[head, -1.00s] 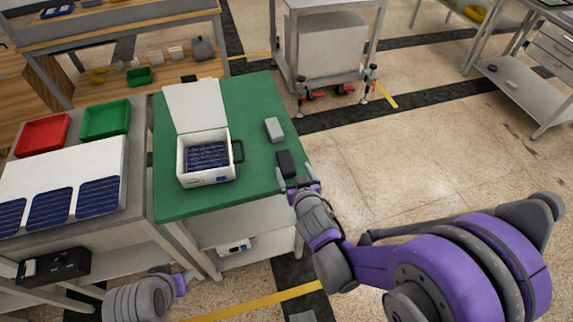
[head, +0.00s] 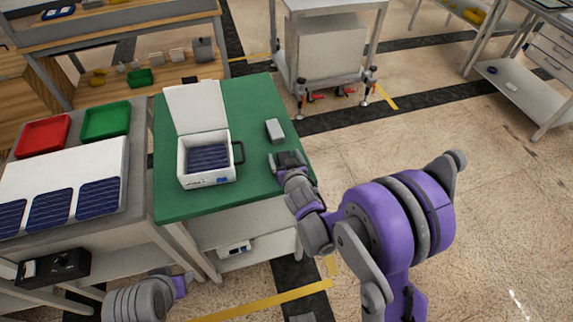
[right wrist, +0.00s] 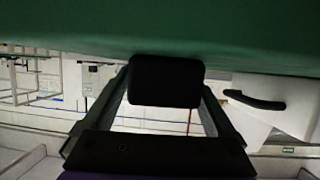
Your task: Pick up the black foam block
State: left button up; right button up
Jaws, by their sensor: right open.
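The black foam block (right wrist: 167,80) lies on the green table top (head: 258,100), near its right edge. In the right wrist view it sits between the tips of my open right gripper (right wrist: 165,92), one finger on each side; I cannot tell whether either finger touches it. In the head view my right gripper (head: 286,161) is low over the table at the block's place and largely covers it. My left gripper (head: 184,283) is at the bottom left, below the tables, and its fingers are too unclear to read.
A grey block (head: 274,130) lies just behind my right gripper. An open white box (head: 207,178) with dark blue panels and a black handle stands to the left. Red (head: 42,136) and green (head: 106,121) trays stand on the left table. The floor on the right is clear.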

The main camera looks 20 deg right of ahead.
jog(key=c, duration=1.4)
